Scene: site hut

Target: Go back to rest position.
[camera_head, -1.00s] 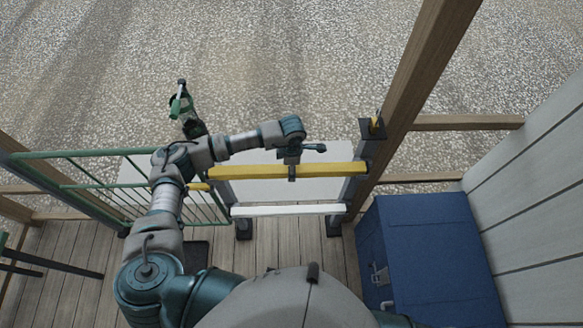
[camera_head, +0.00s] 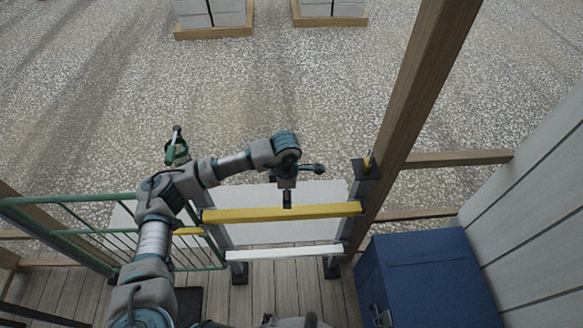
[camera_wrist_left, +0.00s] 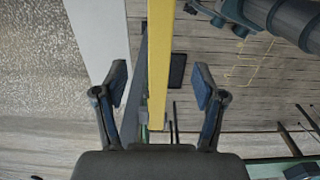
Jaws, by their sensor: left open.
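My left gripper (camera_head: 287,199) is at the far edge of the yellow bar (camera_head: 240,215) in the head view, right of the bar's middle. In the left wrist view my left gripper (camera_wrist_left: 160,86) has its two fingers spread wide. The yellow bar (camera_wrist_left: 160,50) runs between them in the picture, with a gap to each finger; I cannot tell how far beyond the fingertips it lies. The gripper holds nothing. My right gripper is in neither view.
A white bar (camera_head: 285,252) runs below the yellow one. A green gate (camera_head: 75,199) stands left, a blue chest (camera_head: 425,280) right, by a wooden post (camera_head: 405,110). Gravel (camera_head: 290,90) lies beyond, with loaded pallets (camera_head: 330,20) at the top.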

